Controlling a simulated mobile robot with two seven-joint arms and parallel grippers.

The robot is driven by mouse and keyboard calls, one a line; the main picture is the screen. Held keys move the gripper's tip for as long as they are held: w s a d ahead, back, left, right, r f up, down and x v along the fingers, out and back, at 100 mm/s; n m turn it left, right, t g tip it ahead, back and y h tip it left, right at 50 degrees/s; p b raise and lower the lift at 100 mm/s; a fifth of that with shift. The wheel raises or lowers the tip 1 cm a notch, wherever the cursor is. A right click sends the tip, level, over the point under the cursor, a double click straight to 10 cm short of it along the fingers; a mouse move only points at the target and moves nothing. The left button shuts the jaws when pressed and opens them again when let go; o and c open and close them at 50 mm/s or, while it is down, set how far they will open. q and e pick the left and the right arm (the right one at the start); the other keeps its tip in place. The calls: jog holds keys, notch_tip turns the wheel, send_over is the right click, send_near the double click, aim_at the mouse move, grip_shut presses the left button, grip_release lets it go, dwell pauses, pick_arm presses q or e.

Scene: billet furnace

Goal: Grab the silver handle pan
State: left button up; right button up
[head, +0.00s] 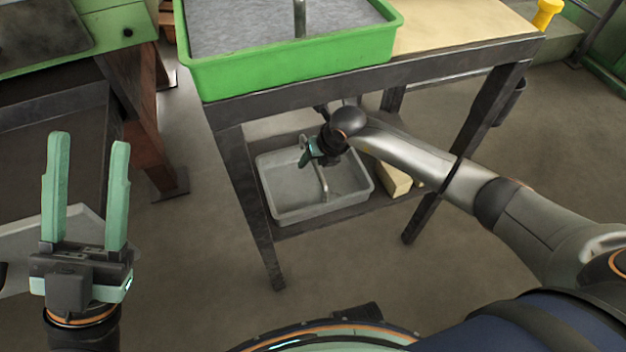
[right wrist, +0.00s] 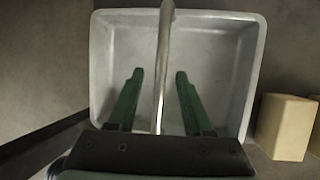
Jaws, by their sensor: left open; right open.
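A light grey rectangular pan (head: 282,207) with a silver handle (head: 321,180) arching over it sits on the lower shelf of the metal table. My right gripper (head: 308,154) is over the pan beside the handle. In the right wrist view the pan (right wrist: 105,60) looks empty, and the handle (right wrist: 162,70) runs between the two green fingers of the open right gripper (right wrist: 157,80), with gaps on both sides. My left gripper (head: 88,145) is open and empty at the left, away from the table.
A green tray (head: 300,74) filled with grey material stands on the table top above. A pale yellow block (head: 394,181) lies right of the pan, also in the right wrist view (right wrist: 284,127). Table legs (head: 252,205) and the top edge surround my right arm.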

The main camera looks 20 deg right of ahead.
jog(key=shift+f, duration=0.15)
grip_shut()
dwell(0.4)
jog(key=shift+d, duration=0.1)
dwell(0.9)
